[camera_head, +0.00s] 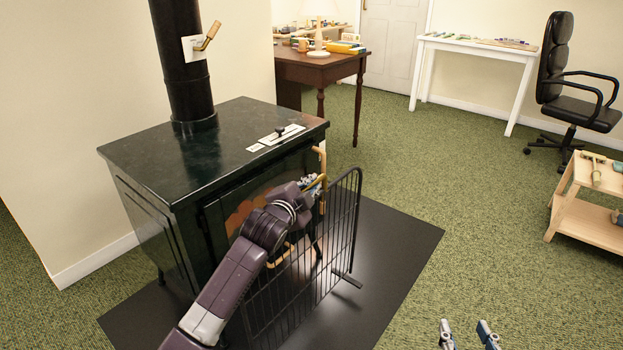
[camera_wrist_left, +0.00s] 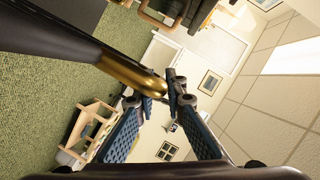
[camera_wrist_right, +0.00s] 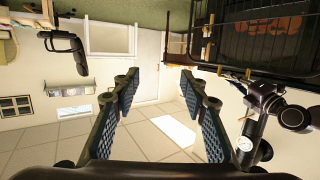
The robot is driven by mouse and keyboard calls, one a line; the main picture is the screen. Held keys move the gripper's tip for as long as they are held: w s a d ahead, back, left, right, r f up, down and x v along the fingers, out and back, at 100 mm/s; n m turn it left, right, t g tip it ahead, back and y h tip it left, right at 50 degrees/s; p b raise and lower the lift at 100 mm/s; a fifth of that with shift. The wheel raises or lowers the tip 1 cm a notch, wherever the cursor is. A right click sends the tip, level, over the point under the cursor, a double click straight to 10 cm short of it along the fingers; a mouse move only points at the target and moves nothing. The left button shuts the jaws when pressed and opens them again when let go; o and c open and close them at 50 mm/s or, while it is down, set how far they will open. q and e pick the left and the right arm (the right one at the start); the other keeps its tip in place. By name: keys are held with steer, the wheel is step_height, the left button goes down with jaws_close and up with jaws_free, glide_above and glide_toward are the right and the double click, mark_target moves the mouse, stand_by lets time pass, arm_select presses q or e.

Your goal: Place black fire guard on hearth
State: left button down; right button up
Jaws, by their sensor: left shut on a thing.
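The black fire guard (camera_head: 318,272) is an upright barred panel in front of the dark stove (camera_head: 195,165). It is over the black hearth (camera_head: 395,240), with a foot low at its right end; I cannot tell whether it touches the hearth. My left gripper (camera_head: 318,184) is at the guard's top and shut on its brass-coloured grip, which shows between the fingers in the left wrist view (camera_wrist_left: 140,80). My left arm hides part of the guard and stove front. My right gripper (camera_head: 470,336) is open and empty, off the hearth over the carpet.
A wooden shelf unit (camera_head: 585,205) with tools stands at the right. A brown table (camera_head: 335,66) and a white table (camera_head: 480,46) stand at the back, with a black office chair (camera_head: 572,85). The green carpet (camera_head: 450,165) between them is clear.

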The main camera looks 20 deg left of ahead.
arm_select(q)
step_height(320, 180, down, 3)
steer(key=shift+r+b, duration=0.2)
steer(key=shift+b, duration=0.25)
steer(key=shift+f+b, duration=0.65)
steer(key=shift+f, duration=1.05)
arm_select(e)
step_height(320, 180, up, 13)
steer(key=a+t+y, duration=0.1)
steer(key=t+y, duration=0.1)
steer(key=t, duration=0.4)
steer(key=shift+s+a, duration=0.25)
arm_select(q)
steer(key=c, duration=2.4)
jaws_free()
steer(key=shift+f, duration=0.5)
steer(key=o, duration=0.4)
steer(key=shift+s+r, duration=0.1)
steer(key=shift+r, duration=0.15)
